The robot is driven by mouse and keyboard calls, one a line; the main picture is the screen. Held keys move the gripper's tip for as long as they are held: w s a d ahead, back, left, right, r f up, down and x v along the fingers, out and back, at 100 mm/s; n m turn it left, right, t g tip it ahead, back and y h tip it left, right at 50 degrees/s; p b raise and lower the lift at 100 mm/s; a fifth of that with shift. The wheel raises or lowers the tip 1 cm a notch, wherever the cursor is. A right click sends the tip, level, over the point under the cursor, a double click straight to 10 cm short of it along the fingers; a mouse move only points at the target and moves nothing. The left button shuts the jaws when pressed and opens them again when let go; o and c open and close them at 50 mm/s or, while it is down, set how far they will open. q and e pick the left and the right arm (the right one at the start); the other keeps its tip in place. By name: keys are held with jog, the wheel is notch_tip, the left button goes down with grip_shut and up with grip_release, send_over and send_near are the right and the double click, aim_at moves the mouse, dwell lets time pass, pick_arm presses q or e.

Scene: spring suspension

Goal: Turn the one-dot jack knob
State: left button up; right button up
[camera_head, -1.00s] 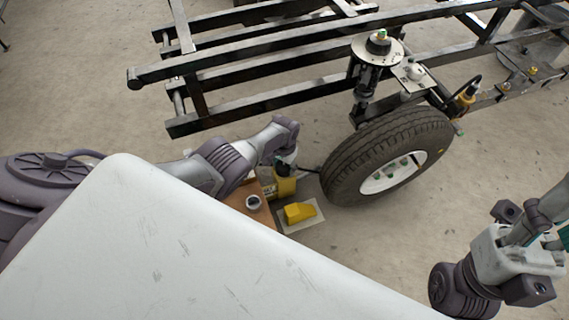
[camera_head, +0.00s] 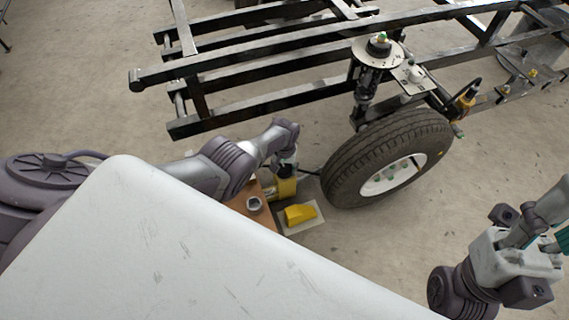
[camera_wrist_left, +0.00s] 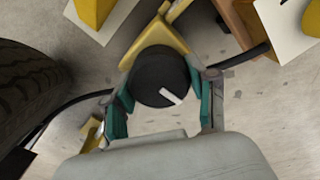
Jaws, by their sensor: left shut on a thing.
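In the left wrist view a round black knob (camera_wrist_left: 160,76) with one white line mark sits on a yellow jack body (camera_wrist_left: 152,36). My left gripper (camera_wrist_left: 166,94) has its teal-padded fingers on both sides of the knob and is shut on it. I cannot make out a dot marking. In the head view my left gripper (camera_head: 287,166) reaches down onto the yellow jack (camera_head: 285,187), and the knob is hidden there by the hand. My right gripper (camera_head: 545,240) is at the right edge, away from the jack, with its fingers hard to make out.
A tyre (camera_head: 388,160) stands just right of the jack, under the black frame (camera_head: 270,62). A yellow wedge on a pale plate (camera_head: 302,214) and a metal nut (camera_head: 254,203) on a wooden board lie in front. Black cables or rods run beside the jack in the wrist view.

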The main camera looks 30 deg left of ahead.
aim_at(284, 167)
pick_arm(q)
jog(key=shift+s, duration=0.15)
jog(key=o, duration=1.2)
jog(key=shift+c, duration=0.2)
jog(key=shift+r, duration=0.1)
jog(key=shift+r, duration=0.75)
notch_tip(284, 167, up, 10)
jog(key=shift+r, duration=0.15)
